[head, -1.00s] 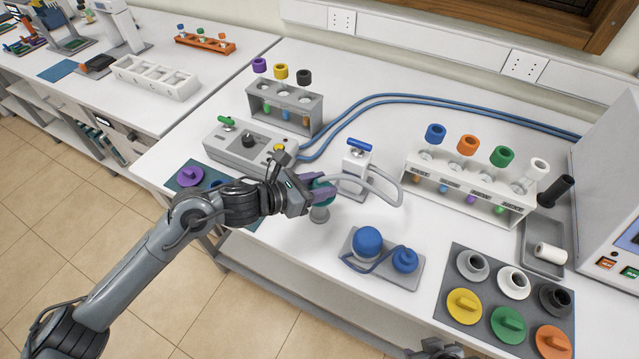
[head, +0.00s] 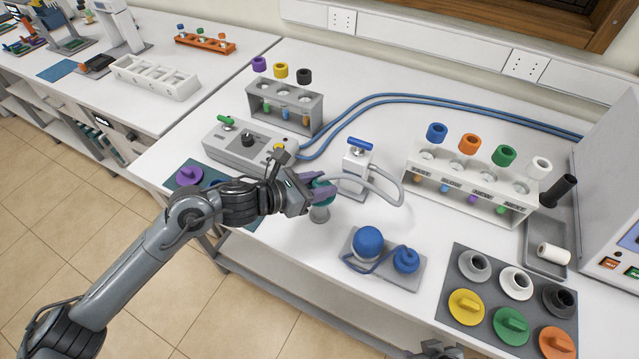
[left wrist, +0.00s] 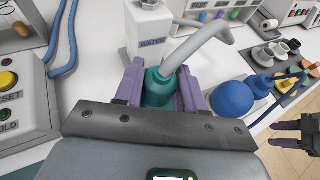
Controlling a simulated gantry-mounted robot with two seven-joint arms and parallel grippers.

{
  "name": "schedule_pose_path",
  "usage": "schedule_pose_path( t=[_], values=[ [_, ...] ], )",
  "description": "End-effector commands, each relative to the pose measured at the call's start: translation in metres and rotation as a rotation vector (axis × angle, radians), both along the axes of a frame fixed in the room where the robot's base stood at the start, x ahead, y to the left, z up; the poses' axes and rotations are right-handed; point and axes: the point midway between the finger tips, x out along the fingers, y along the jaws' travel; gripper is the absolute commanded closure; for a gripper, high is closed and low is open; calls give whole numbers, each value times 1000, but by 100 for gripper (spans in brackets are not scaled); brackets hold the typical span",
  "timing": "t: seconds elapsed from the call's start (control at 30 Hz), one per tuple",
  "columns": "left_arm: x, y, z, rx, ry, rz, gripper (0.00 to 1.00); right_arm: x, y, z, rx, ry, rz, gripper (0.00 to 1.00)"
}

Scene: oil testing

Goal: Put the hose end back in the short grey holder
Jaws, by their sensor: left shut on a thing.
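My left gripper (head: 322,193) is shut on the teal hose end (left wrist: 158,88), with a purple finger on each side of it. The grey hose (head: 385,180) curves from the hose end to the white water dispenser (head: 355,172) with a blue handle. The short grey holder (head: 319,213) shows directly below the hose end in the head view. The gripper partly hides where they meet, so I cannot tell whether the hose end is seated in it.
A grey control box (head: 246,143) stands left of the dispenser. A grey plate (head: 410,273) with blue rubber bulbs lies in front. A white tube rack (head: 480,195) stands to the right. A dark tray (head: 487,315) of coloured caps is at front right.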

Motion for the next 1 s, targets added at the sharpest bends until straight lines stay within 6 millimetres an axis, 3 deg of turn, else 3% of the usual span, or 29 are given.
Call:
schedule_pose_path(
  t=[1.0],
  values=[
    [0,0,1,-1,-1,1,99,0,-1,-9,-2,0,1,57]
  ],
)
